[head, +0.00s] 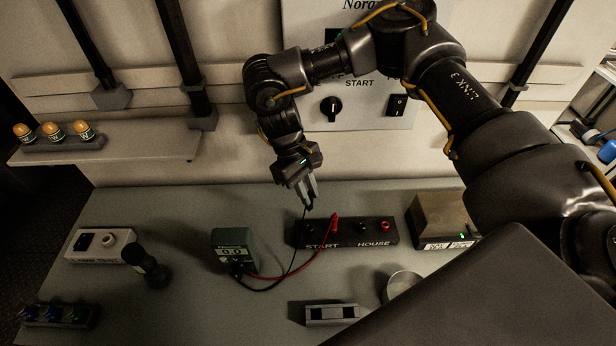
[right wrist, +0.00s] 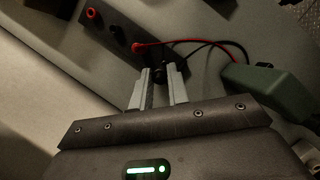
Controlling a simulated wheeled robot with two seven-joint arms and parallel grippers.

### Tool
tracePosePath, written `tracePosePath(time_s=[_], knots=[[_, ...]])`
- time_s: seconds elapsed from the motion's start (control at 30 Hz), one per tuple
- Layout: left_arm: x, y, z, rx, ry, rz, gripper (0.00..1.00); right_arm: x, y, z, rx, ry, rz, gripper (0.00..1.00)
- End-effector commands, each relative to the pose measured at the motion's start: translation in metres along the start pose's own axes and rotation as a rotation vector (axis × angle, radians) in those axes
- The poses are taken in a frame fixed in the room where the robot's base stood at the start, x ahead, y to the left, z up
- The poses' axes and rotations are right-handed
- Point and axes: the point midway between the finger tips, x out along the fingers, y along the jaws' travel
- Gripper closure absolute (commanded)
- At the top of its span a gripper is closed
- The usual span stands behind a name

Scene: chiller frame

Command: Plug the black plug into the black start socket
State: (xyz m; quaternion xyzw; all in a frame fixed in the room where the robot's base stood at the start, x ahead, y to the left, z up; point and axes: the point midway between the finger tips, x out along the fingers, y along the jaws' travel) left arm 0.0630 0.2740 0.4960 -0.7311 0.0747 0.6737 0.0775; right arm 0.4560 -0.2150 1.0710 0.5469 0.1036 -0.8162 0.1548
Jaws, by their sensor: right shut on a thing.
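My right gripper (head: 308,201) points down over the back edge of the black socket strip (head: 350,243). It is shut on the black plug (head: 308,209), which also shows between the fingers (right wrist: 160,88) in the right wrist view. The black start socket (head: 308,227) shows just in front of the plug in the head view. The plug looks apart from it, but its tip is hard to see. The red plug (head: 334,219) stands in the strip's red start socket, also visible in the right wrist view (right wrist: 138,48). Red and black leads run to the green meter (head: 232,240). My left gripper is not in view.
The house sockets (head: 386,226) are empty. A brown box (head: 440,217) stands right of the strip. A metal cup (head: 402,285) and grey block (head: 332,313) lie in front. A lamp test box (head: 100,245) and black upright object (head: 150,266) are left.

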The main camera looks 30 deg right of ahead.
Motion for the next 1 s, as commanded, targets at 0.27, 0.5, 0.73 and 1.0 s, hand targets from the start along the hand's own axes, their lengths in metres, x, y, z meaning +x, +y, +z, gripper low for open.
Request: tracePosePath(time_s=[0.27,0.5,0.73,1.0], knots=[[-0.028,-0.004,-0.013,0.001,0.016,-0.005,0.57,0.01,0.0,-0.005,-0.145,-0.01,0.061,1.0],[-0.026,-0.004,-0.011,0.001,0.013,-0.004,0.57,0.011,0.0,-0.006,-0.145,-0.01,0.06,1.0],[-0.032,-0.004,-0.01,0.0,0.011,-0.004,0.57,0.01,0.0,-0.005,-0.143,-0.011,0.059,1.0],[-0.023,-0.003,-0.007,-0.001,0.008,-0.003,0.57,0.027,0.0,-0.012,-0.142,-0.01,0.059,1.0]])
